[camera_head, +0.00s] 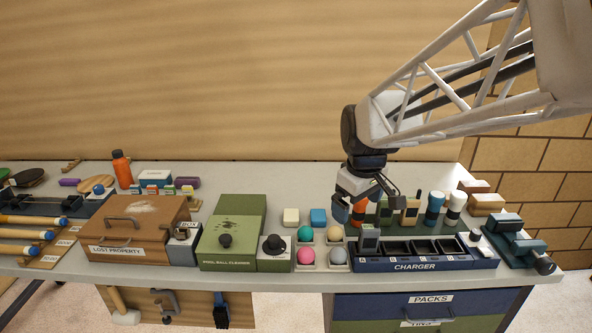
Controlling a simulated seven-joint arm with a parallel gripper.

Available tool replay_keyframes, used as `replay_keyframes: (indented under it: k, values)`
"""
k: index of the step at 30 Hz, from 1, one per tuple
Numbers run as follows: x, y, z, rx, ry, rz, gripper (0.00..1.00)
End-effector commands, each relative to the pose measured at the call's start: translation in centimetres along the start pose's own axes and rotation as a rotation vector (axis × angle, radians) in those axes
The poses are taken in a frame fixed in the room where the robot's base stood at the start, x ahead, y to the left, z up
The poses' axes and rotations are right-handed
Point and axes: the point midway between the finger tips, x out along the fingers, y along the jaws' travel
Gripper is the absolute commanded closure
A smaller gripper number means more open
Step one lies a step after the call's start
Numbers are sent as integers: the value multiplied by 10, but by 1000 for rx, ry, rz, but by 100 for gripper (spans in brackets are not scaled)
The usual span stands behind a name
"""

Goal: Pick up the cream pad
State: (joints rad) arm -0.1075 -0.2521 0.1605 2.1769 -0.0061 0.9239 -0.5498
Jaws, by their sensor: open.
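A small cream block (291,217), which looks like the cream pad, lies on the bench between the green pool ball cleaner and a blue block (318,217). My gripper (368,203) is open and hangs to the right of both blocks, apart from the cream one. Its fingers are in front of an orange item (359,211), which they partly hide. I cannot tell whether they touch it. Nothing shows clearly between the fingers.
Several balls in holders, one of them pink (305,256), stand in front of the blocks. The pool ball cleaner (226,255) is left of the cream block. The wall is behind.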

Motion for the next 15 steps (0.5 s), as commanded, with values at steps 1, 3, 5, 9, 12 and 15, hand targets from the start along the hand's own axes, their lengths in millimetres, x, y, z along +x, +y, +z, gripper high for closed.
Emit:
replay_keyframes:
  k: [1, 3, 5, 9, 12, 15]
  values:
    - [5, 4, -14, -34, -5, -5, 0]
    - [12, 9, -30, -83, -10, -10, 0]
    - [18, 12, -44, -125, -16, -15, 0]
    - [34, 20, -78, -224, -25, -26, 0]
    - [46, 24, -101, -294, -31, -34, 0]
    - [60, 28, -125, -365, -37, -43, 0]
